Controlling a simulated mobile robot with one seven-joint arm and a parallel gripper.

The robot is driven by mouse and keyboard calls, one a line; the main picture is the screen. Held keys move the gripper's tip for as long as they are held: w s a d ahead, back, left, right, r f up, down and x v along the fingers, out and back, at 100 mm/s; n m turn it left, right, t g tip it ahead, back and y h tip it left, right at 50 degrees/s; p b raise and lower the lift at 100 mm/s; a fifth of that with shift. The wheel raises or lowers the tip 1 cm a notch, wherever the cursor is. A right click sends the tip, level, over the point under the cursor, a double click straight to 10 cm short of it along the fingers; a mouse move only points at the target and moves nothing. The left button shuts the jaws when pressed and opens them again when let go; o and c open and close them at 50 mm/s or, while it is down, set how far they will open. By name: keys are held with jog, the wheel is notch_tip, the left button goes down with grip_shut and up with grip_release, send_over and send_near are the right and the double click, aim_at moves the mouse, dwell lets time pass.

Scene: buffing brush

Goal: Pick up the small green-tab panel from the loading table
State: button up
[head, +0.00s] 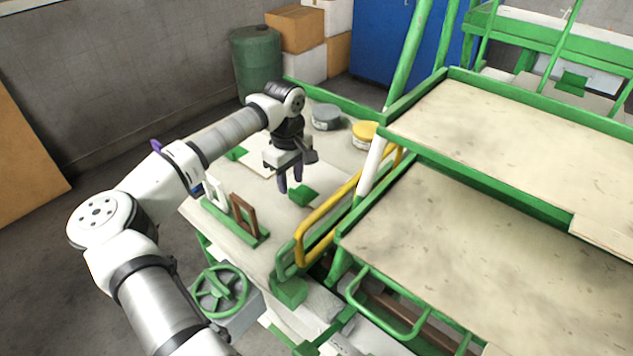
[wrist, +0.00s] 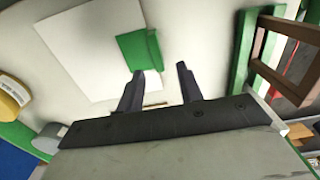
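My gripper (head: 290,185) points down above the loading table (head: 222,200), its two dark fingers apart. In the wrist view my gripper (wrist: 159,70) shows a clear gap with nothing held. A green tab (head: 304,196) lies just to the right of the fingers in the head view. A second green tab (head: 236,154) lies left of my gripper beside a pale panel (head: 258,162), partly hidden by my arm. I cannot tell the exact fingertip height.
A green rack with a brown frame (head: 243,215) stands at the table's near left. A grey can (head: 325,117) and a yellow-lidded can (head: 364,134) stand at the back. A yellow rail (head: 325,222) and green-framed shelves (head: 480,265) border the right side.

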jog(key=shift+f, duration=1.45)
jog(key=shift+c, duration=0.5)
grip_shut()
jog(key=shift+r, duration=0.1)
